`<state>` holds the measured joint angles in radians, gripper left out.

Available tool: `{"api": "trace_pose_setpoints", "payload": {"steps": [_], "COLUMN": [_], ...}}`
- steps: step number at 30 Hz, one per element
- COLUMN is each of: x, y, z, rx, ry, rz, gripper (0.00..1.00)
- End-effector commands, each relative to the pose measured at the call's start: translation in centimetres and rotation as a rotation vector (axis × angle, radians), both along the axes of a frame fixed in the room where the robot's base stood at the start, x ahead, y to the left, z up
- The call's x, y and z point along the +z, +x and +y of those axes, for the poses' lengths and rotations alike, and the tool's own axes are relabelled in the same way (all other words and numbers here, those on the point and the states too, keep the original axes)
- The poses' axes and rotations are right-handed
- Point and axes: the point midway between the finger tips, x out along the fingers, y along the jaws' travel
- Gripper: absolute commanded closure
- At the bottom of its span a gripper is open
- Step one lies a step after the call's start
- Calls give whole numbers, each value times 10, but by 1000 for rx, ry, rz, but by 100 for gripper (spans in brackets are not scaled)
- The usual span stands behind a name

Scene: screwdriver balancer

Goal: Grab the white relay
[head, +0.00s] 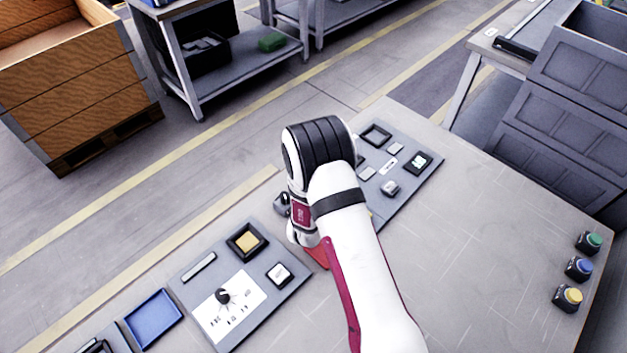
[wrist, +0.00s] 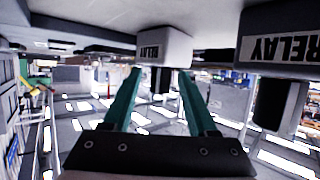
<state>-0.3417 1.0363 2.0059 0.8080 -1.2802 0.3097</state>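The white relay (wrist: 172,48) shows in the wrist view as a pale block with a "RELAY" label, at the top middle against a broad pale surface. My gripper (wrist: 160,74) has two teal fingers standing apart, their tips at the block's near edge, roughly in line with its two sides. Whether the tips touch it cannot be told. In the head view my wrist and arm hide the fingers and the relay.
In the wrist view a second "RELAY" label (wrist: 280,47) and a dark block (wrist: 278,104) stand to the right. In the head view, a left panel (head: 212,327) and a right panel (head: 415,190) carry parts. Colored buttons (head: 578,268) sit at right. Bare table lies between.

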Motion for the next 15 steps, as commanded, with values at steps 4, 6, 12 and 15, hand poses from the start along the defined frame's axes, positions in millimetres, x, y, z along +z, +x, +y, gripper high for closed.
{"api": "trace_pose_setpoints", "payload": {"steps": [4,6,12,15], "x": [0,0,0,1], "y": [0,0,0,0], "z": [0,0,0,0], "rx": [0,0,0,0], "ry": [0,0,0,0], "rz": [0,0,-1,-1], "gripper": [71,84,100,100]}}
